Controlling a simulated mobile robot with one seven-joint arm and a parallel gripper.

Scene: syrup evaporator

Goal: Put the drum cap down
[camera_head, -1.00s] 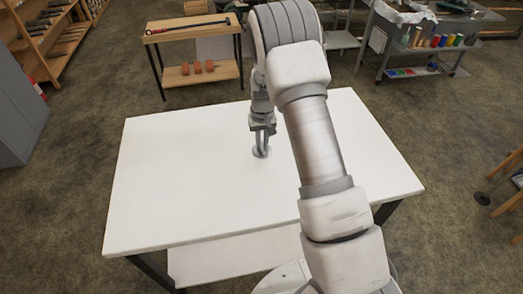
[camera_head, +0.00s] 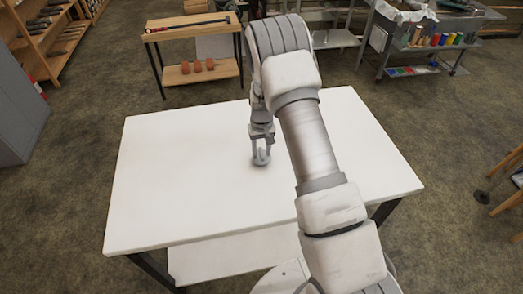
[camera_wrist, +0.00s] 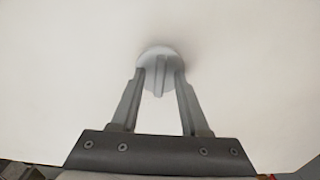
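The drum cap is a small pale grey disc with a raised bar across its middle. In the wrist view the drum cap (camera_wrist: 158,56) lies flat against the white surface. The fingers of my gripper (camera_wrist: 160,80) are spread, one on each side of the bar, with a gap on both sides. The fingertips overlap the disc's edges in the picture; whether they touch it I cannot tell.
The rest of the white tabletop is bare. Behind it stands a wooden bench (camera_head: 190,30) with a long tool on top and orange-brown blocks on its shelf. A grey cart (camera_head: 425,50) with coloured items is at the back right. A grey cabinet (camera_head: 18,110) is at the left.

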